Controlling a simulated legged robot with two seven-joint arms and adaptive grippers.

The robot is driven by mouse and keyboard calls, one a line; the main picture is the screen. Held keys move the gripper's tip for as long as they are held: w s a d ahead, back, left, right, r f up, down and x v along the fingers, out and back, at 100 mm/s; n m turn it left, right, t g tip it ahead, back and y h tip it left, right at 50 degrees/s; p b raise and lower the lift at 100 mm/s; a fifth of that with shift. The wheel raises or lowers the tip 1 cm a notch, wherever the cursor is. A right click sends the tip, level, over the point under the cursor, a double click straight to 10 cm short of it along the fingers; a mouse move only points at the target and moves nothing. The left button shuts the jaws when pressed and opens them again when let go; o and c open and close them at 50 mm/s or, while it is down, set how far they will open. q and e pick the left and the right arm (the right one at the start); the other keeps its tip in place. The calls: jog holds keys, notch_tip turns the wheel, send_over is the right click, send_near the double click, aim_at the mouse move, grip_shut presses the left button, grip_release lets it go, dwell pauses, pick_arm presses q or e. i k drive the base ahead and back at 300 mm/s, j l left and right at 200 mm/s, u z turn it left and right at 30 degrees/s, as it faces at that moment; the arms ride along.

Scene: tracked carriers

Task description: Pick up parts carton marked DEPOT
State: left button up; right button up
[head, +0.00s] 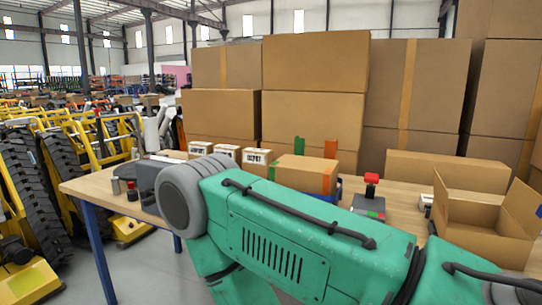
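Three small cartons with white labels stand in a row on the wooden table, behind my arm: a left one (200,148), a middle one (227,152) and a right one (257,159). Their black lettering is tiny; the right label may read DEPOT, but I cannot be sure. My large green arm link crosses the foreground and hides much of the table's front. Neither of my grippers can be made out in the head view.
The table (95,181) also holds a brown carton (305,174) with green and orange strips, a red-topped device (371,190), an open carton (480,226) at right and small jars (132,192) at left. Large stacked boxes (315,65) stand behind. Yellow tracked carriers (90,150) are left.

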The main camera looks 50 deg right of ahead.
aim_at(255, 161)
jog(key=z, duration=1.35)
